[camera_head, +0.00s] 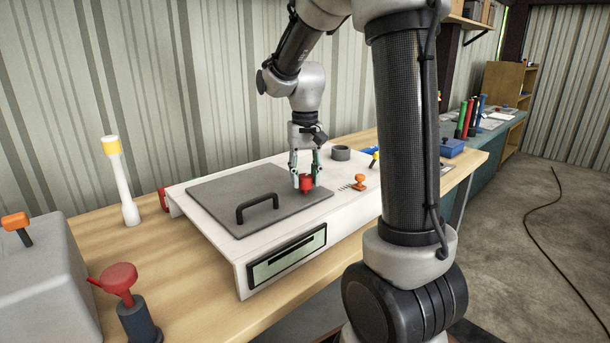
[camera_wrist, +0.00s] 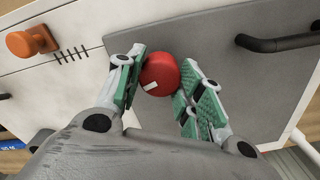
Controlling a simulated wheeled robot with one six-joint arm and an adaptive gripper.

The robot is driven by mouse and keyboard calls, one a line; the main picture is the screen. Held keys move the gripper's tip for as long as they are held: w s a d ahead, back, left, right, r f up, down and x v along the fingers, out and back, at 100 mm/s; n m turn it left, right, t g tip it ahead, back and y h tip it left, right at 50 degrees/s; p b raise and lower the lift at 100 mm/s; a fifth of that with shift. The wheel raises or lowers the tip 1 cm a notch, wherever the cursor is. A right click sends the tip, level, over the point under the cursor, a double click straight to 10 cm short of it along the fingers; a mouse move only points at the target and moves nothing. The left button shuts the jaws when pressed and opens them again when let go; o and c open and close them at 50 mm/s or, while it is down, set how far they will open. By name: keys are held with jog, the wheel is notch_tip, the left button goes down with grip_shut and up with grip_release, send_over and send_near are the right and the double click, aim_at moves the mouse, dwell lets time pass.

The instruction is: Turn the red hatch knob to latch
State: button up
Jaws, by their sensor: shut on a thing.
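The red hatch knob (camera_head: 305,183) stands near the right corner of the grey hatch (camera_head: 222,197), which lies flat on the white box. In the wrist view the knob (camera_wrist: 160,73) is round, with a short white mark on its top near the lower left edge. My gripper (camera_head: 304,172) points straight down over it. Its green-padded fingers (camera_wrist: 160,88) are shut on the knob, one on each side. The hatch (camera_wrist: 215,40) also shows under the fingers. Part of the knob's sides is hidden by the fingers.
A black handle (camera_head: 258,207) rises from the hatch. An orange knob (camera_head: 360,181) with tick marks sits on the white box (camera_head: 232,258) to the right. A grey ring (camera_head: 341,153) stands behind. A yellow-topped white lever (camera_head: 121,180) and a red-topped post (camera_head: 130,298) stand left.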

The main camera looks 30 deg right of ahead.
aim_at(305, 176)
jog(key=shift+m, duration=1.2)
jog(key=o, duration=1)
jog(key=shift+o, duration=0.2)
notch_tip(305, 176, up, 12)
